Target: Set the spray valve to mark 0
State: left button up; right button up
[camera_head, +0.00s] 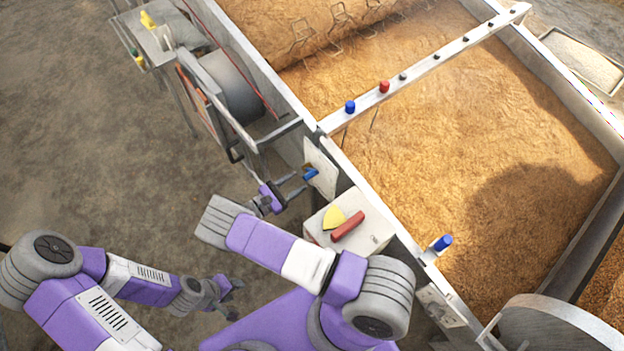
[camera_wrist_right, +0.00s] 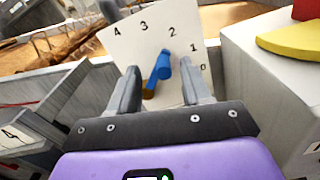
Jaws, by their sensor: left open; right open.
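The spray valve has a blue handle (camera_wrist_right: 161,68) on a white dial plate (camera_wrist_right: 122,45) marked 0 to 4. In the right wrist view the handle's upper end points close to mark 2. Mark 0 is at the plate's lower right. My right gripper (camera_wrist_right: 162,80) is open, with the handle between its fingers; I cannot tell whether either finger touches it. In the head view the blue handle (camera_head: 310,172) shows in front of the plate (camera_head: 322,160), at the right gripper's tips. My left gripper (camera_head: 233,296) is open and empty, low over the floor, away from the valve.
A white box (camera_head: 372,240) beside the valve carries a yellow scraper (camera_head: 333,217) and a red block (camera_head: 348,226). The grain bed (camera_head: 440,130) lies behind the trough wall. A rail (camera_head: 430,64) with blue and red knobs crosses it. The floor at left is clear.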

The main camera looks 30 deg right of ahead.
aim_at(314, 172)
notch_tip(314, 172, down, 2)
jog(key=shift+b, duration=0.45)
jog(key=d, duration=0.5)
jog(key=w+d, duration=0.1)
jog(key=d, duration=0.1)
jog(key=shift+w+d+r+b, duration=0.1)
jog(key=shift+d+b, duration=0.15)
jog(key=shift+b, duration=0.05)
pick_arm(q)
notch_tip(314, 172, down, 2)
jog(key=shift+f, duration=0.25)
